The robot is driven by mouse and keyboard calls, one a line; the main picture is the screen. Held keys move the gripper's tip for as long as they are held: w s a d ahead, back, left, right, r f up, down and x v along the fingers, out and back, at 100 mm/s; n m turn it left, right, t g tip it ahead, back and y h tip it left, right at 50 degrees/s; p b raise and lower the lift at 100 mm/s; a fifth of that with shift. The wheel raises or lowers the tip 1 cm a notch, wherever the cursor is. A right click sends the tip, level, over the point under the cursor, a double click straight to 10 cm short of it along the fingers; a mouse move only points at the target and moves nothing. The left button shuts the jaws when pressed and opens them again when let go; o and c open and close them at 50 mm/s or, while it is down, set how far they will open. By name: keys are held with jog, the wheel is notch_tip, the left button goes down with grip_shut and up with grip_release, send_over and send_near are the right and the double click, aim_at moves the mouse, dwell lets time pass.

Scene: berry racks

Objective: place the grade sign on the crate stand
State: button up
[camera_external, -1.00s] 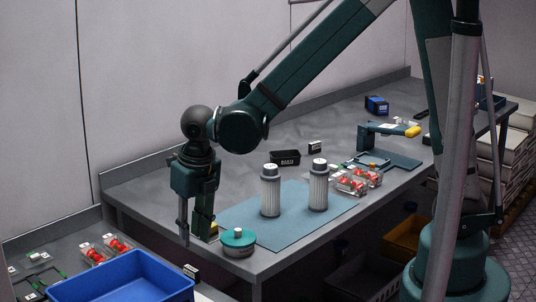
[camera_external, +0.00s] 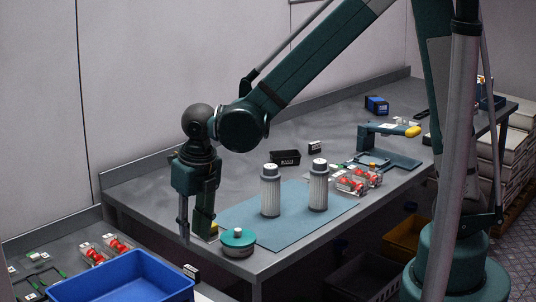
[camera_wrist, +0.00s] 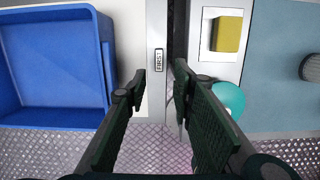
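A small sign lettered FIRST (camera_wrist: 158,61) lies on a pale grey strip just right of the blue crate in the wrist view. It looks like the grade sign, and a small black-and-white block (camera_external: 191,271) beside the crate in the external view appears to be the same one. My gripper (camera_external: 194,238) points down above the gap between the two tables. In the wrist view my gripper (camera_wrist: 161,78) has its fingers apart with nothing held, and the sign shows between and beyond the fingertips. I cannot tell which surface is the crate stand.
The blue crate (camera_external: 60,290) stands at lower left. A teal round tin (camera_external: 238,242) and a yellow block (camera_wrist: 228,34) are close to my gripper's right. Two ribbed canisters (camera_external: 270,190) stand on the blue mat (camera_external: 285,238). A similar small sign (camera_external: 315,147) stands farther back.

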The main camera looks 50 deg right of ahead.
jog(key=s+d+r+m+t, duration=0.1)
jog(key=s+d+r+m, duration=0.1)
jog(key=d+r+m, duration=0.55)
jog(key=s+d+r+m+t, duration=0.15)
jog(key=d+r+m, duration=0.35)
jog(key=d+m, duration=0.5)
jog(key=s+d+r+m+t, duration=0.3)
jog(key=s+d+m, duration=0.8)
jog(key=d+m, duration=0.4)
jog(key=r+m, duration=0.1)
jog(key=m, duration=0.2)
jog(key=shift+s+d+r, duration=0.15)
jog(key=shift+s+r, duration=0.05)
